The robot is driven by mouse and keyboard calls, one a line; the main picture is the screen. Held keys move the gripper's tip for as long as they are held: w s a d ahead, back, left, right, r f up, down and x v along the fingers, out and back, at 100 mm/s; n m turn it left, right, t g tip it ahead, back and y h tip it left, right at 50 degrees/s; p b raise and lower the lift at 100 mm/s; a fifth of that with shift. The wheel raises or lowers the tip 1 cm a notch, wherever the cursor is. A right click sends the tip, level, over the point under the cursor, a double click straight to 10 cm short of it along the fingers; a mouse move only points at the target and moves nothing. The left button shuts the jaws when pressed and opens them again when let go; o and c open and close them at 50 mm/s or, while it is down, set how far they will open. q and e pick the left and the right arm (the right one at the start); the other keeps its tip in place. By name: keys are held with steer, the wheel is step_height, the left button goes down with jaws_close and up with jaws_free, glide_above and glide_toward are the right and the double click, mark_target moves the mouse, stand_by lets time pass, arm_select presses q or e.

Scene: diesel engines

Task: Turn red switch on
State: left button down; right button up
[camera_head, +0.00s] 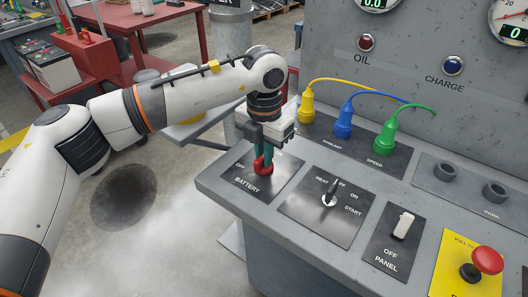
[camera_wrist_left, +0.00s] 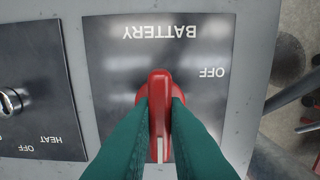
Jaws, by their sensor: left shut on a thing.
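The red switch (camera_head: 263,166) sits on the black BATTERY plate (camera_head: 245,190) at the left end of the grey console. In the left wrist view the red switch (camera_wrist_left: 159,98) has a raised handle pointing along the picture's vertical. The OFF label shows to its right there, and the handle does not point at it. My left gripper (camera_wrist_left: 160,108) has its two green fingers on either side of the handle, shut on it. In the head view my left gripper (camera_head: 263,153) comes down onto the switch from above. My right gripper is in neither view.
A HEAT/OFF/ON/START key switch (camera_head: 329,196) is right of the battery plate. Yellow (camera_head: 306,106), blue (camera_head: 343,122) and green (camera_head: 386,137) plugs stand behind. A white PANEL switch (camera_head: 403,225) and red push button (camera_head: 487,260) are further right.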

arm_select(q)
steer(key=c, duration=1.4)
jaws_free()
steer(key=shift+c, duration=0.2)
step_height(320, 180, up, 12)
steer(key=shift+b, duration=0.3)
